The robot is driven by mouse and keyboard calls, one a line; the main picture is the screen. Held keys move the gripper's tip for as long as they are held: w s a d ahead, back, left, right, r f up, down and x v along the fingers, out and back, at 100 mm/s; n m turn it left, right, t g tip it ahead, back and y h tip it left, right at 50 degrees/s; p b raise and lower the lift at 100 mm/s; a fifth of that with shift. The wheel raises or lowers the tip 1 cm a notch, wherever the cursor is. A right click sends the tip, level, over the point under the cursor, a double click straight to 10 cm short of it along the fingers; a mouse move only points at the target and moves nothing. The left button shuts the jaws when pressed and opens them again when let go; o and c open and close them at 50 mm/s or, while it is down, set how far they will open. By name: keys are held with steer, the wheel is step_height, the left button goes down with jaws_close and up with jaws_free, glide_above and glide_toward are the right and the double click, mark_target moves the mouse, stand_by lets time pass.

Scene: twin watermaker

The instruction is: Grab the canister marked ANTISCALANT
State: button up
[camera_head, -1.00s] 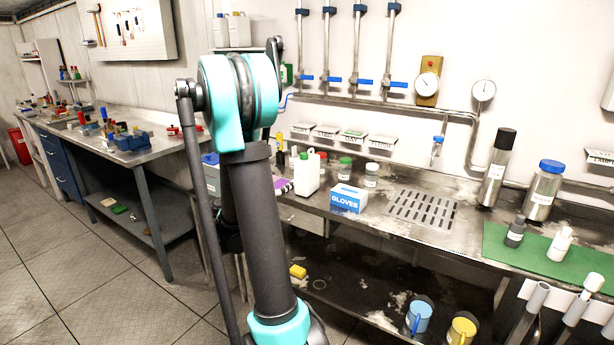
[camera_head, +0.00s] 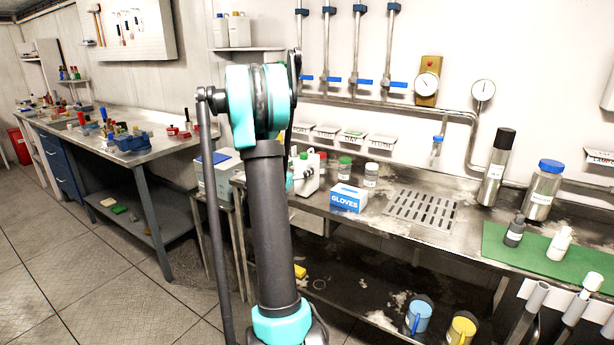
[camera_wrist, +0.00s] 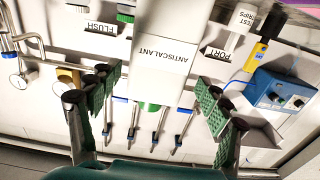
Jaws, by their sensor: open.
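The white canister marked ANTISCALANT (camera_wrist: 165,52) fills the middle of the wrist view, its label readable. In the head view it (camera_head: 303,163) stands on the steel bench, left of the glove box, partly hidden by my arm and gripper. My gripper (camera_wrist: 157,78) is open, with one green-padded finger to each side of the canister in the wrist view. I see gaps between the pads and the canister, and no contact is visible.
The glove box (camera_head: 348,198) and small jars, one a green-capped jar (camera_head: 345,167), stand close by on the bench. In the wrist view, a blue device (camera_wrist: 278,94) and a yellow item (camera_wrist: 256,56) lie to the right. A drain grate (camera_head: 422,210) is farther right.

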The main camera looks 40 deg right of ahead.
steer(key=x, duration=0.3)
steer(key=shift+s+d+r, duration=0.1)
steer(key=shift+d+r, duration=0.2)
steer(key=shift+d, duration=0.1)
steer(key=shift+w+d, duration=0.3)
steer(key=shift+d, duration=0.1)
steer(key=shift+c, duration=0.2)
jaws_close()
